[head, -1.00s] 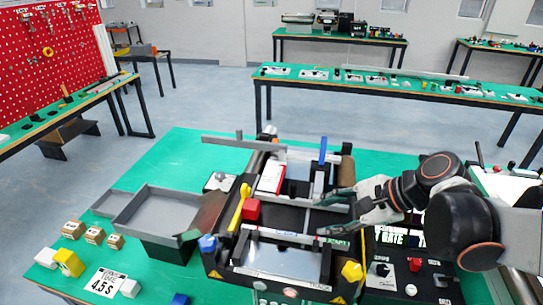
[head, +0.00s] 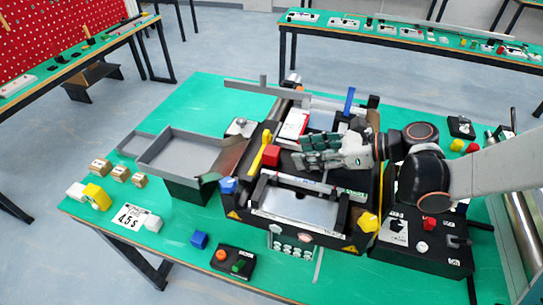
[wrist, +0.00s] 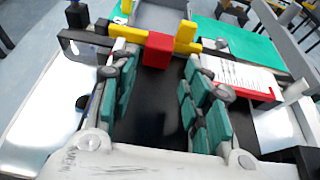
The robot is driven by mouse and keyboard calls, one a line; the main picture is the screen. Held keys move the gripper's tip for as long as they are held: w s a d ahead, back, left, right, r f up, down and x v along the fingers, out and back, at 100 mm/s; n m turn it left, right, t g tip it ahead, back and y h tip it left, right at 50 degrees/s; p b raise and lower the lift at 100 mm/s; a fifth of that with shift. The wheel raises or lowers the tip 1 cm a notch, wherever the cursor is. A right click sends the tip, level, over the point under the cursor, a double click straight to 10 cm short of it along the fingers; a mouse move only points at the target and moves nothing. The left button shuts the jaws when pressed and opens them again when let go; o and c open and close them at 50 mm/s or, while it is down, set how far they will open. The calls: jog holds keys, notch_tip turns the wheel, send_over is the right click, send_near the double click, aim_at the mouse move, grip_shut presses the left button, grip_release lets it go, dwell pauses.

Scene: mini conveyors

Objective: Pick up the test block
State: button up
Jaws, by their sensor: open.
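A red cube (head: 270,155), likely the test block, sits on the dark belt of the mini conveyor (head: 349,240), against a yellow bar (head: 260,150). My gripper (head: 308,150) is low over the belt, to the right of the cube and pointing at it. In the wrist view the green-padded fingers (wrist: 160,78) are spread wide with bare black belt between them. The red cube (wrist: 158,49) shows just beyond the fingertips, about centred between them and apart from them. Its far side is hidden.
A white and red box (head: 293,124) lies beside the fingers on the conveyor's far part. A grey tray (head: 184,152) stands to the left. A control box (head: 423,250) is at the right, with a button box (head: 232,262) in front. Small boxes and blocks lie at the table's left.

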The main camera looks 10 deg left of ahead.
aim_at(279, 153)
jog(key=b+x, duration=0.1)
jog(key=x, duration=0.7)
jog(key=shift+a+r+b, duration=0.1)
jog(key=shift+r+b, duration=0.1)
jog(key=shift+b, duration=0.15)
jog(key=shift+s, duration=0.1)
jog(key=shift+c, duration=0.5)
jog(key=c, duration=0.8)
jog(key=shift+r, duration=0.1)
jog(key=shift+c, duration=0.2)
